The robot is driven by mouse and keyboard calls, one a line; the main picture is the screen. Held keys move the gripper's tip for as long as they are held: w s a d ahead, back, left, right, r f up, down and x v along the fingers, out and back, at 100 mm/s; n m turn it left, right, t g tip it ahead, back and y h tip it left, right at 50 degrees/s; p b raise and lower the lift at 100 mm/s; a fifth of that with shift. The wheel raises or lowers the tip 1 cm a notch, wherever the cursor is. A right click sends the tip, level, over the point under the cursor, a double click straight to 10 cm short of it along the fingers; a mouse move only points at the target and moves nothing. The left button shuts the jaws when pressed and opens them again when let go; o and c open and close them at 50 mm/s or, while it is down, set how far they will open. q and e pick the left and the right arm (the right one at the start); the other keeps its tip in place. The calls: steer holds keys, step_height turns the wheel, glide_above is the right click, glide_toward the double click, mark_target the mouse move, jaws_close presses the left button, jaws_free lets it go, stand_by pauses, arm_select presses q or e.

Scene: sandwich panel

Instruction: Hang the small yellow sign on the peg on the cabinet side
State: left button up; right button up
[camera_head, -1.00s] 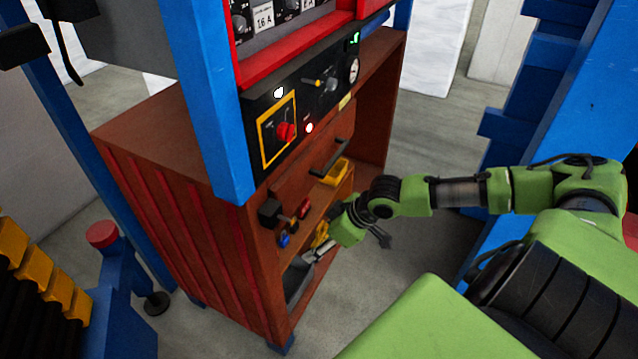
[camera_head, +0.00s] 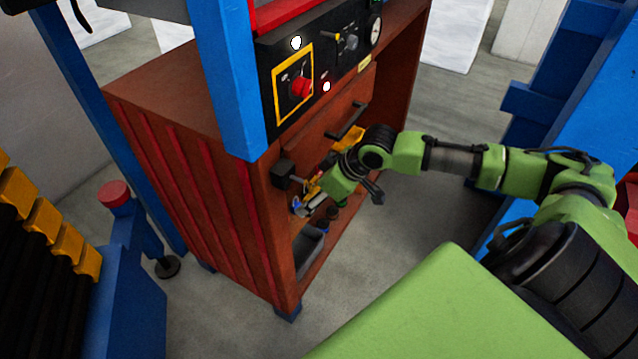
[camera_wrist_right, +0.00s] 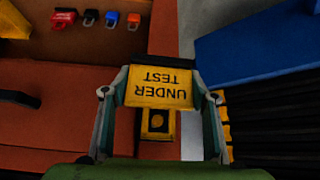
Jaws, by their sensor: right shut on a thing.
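My right gripper (camera_wrist_right: 160,95) is shut on the small yellow sign (camera_wrist_right: 158,86), which reads "UNDER TEST" upside down in the right wrist view. A finger shows at each side of the sign. In the head view my right gripper (camera_head: 312,198) is at the front of the brown cabinet (camera_head: 200,190), close to its left front edge; the sign is too small there to tell apart from the coloured things around it. I cannot make out the peg. My left gripper is not in view.
Blue posts (camera_head: 228,80) flank the cabinet. A red-capped blue stand (camera_head: 115,195) is at left. Floor right of the cabinet is clear.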

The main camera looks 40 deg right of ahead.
steer(key=w, duration=0.1)
steer(key=w+a, duration=0.1)
steer(key=w+f, duration=0.1)
steer(key=shift+w+a, duration=0.3)
steer(key=shift+w, duration=0.1)
stand_by(0.5)
steer(key=o, duration=1.2)
